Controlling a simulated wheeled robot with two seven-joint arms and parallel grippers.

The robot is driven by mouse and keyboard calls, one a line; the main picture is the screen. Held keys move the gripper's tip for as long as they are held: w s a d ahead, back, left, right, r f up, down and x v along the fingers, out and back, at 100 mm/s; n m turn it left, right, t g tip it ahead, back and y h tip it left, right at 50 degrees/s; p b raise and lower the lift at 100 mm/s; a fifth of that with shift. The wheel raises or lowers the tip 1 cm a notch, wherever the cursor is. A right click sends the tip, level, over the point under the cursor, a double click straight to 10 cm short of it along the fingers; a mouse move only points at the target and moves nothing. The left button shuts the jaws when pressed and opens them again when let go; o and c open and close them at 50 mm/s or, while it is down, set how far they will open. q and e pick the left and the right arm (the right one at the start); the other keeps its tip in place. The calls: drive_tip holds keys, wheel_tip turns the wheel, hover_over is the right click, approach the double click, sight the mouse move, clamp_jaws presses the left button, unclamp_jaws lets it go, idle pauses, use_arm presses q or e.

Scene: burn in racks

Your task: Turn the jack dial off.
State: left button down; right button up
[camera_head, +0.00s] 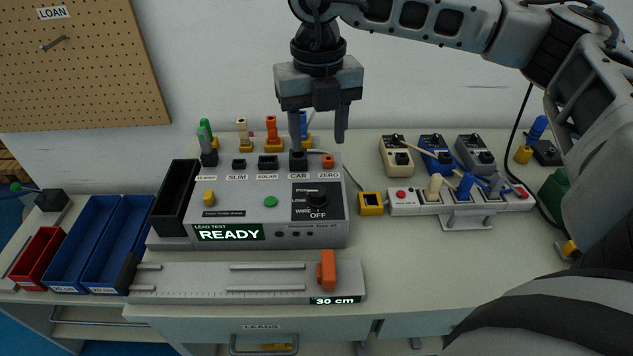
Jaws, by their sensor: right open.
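The lead tester (235,190) is a grey box on the bench, with a green screen reading READY. Its black dial (317,199) sits at the right of the front panel, among white labels with OFF below it. The dial's exact setting is too small to tell. My right gripper (320,128) hangs above the back of the tester, fingers down and apart, with nothing seen between them. Its left finger is above the CAR socket (298,160) and partly covers the things behind. It is apart from the dial. My left gripper is not in view.
Coloured plugs (271,128) stand behind the tester. A power strip (405,201) with plugs and several chargers (437,155) are at the right. Blue bins (85,240) and a red bin (38,257) are at the left. A 30 cm gauge (245,284) lies in front.

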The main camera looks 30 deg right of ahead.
sight(318, 190)
wheel_tip(318, 190, down, 12)
drive_tip(key=shift+f+p, duration=0.1)
drive_tip(key=shift+p, duration=0.5)
drive_tip(key=c, duration=1)
